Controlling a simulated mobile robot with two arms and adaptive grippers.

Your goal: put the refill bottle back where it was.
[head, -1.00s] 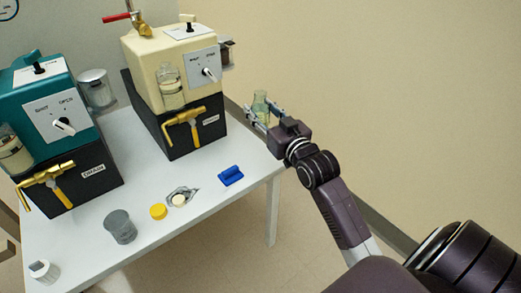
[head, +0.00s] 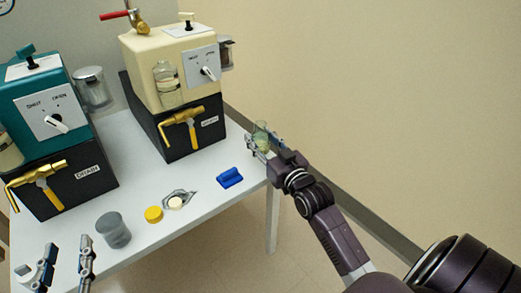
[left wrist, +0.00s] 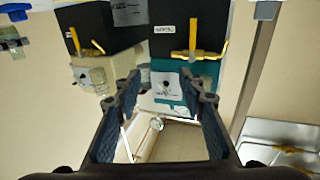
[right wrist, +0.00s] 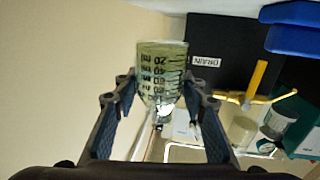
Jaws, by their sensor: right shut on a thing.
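A clear graduated vessel with yellow-green liquid (head: 261,137), which looks like the refill bottle, is held in my right gripper (head: 263,146) beyond the table's right edge. In the right wrist view the vessel (right wrist: 161,75) sits between the two fingers, and its black measuring marks show. My right gripper is shut on it. My left gripper (head: 67,265) is over the table's front-left corner. Its fingers stand wide apart with nothing between them in the left wrist view (left wrist: 160,85).
A cream machine (head: 172,62) and a teal machine (head: 40,105) stand on black drain bases on the white table (head: 150,185). A clear bottle (head: 166,88) is at the cream machine's front. A blue block (head: 230,177), yellow cap (head: 153,215) and grey cup (head: 113,231) lie forward.

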